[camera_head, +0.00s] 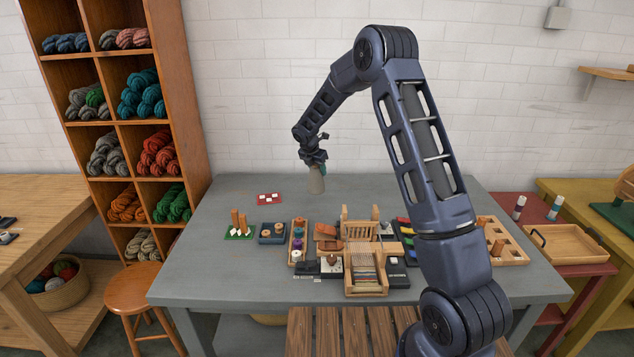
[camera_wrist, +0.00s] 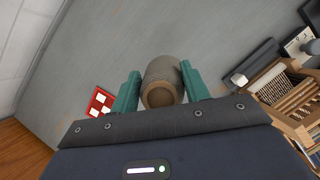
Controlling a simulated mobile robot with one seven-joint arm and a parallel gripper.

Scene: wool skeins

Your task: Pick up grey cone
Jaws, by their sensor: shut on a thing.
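A red tray with white pieces (camera_head: 269,198) lies left of the cone. A wooden loom (camera_head: 366,275) and several small trays crowd the table's front middle. A shelf of wool skeins (camera_head: 186,110) stands at the left. The table (camera_head: 400,185) around the cone is clear.

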